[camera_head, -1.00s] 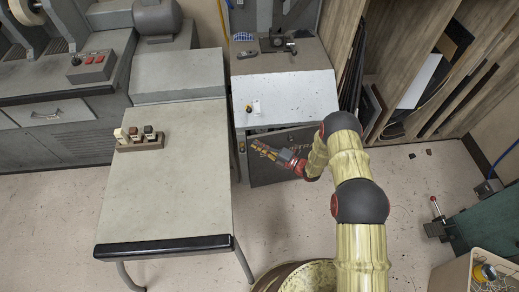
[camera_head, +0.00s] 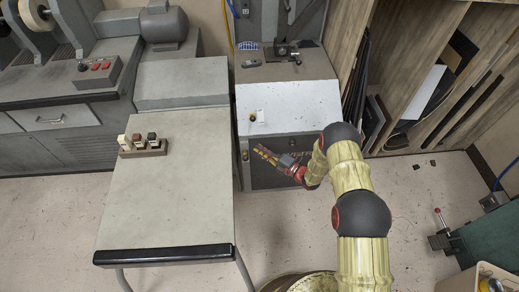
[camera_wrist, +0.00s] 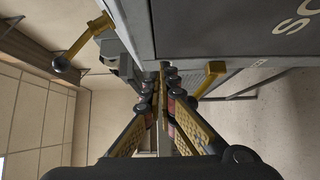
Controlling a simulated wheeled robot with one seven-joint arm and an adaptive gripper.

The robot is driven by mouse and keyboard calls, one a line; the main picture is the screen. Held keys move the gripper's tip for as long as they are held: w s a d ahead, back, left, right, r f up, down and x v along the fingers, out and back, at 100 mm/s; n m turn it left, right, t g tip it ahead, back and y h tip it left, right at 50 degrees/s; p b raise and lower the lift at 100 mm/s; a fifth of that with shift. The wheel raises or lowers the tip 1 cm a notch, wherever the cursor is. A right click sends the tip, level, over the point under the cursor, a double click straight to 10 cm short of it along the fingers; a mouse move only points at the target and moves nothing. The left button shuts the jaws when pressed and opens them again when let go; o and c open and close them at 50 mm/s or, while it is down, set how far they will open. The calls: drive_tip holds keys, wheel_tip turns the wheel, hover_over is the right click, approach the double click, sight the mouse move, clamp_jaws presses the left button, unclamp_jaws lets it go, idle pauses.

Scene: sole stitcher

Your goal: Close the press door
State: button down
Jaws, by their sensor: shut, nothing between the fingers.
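The press (camera_head: 290,95) is the grey machine in the middle of the head view, with a pale sloping top. Its dark grey door (camera_head: 280,178) is on the front below that top, partly hidden by my arm. I cannot tell how far the door stands from its frame. My gripper (camera_head: 258,150) is shut and empty, in front of the door's left part. In the wrist view the closed fingers (camera_wrist: 162,72) point toward a grey panel with lettering (camera_wrist: 235,30). A yellow handle (camera_wrist: 213,70) is right of the fingertips, apart from them in the picture.
A grey table (camera_head: 170,205) stands left of the press, with a small rack of stamps (camera_head: 143,146) on it. Wooden shelving (camera_head: 410,75) stands right of the press. A green machine (camera_head: 490,235) is at the lower right. Open floor lies between it and the press.

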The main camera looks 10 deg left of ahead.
drive_tip(key=v, duration=1.1)
drive_tip(key=shift+d+f, duration=0.1)
drive_tip(key=shift+d, duration=0.05)
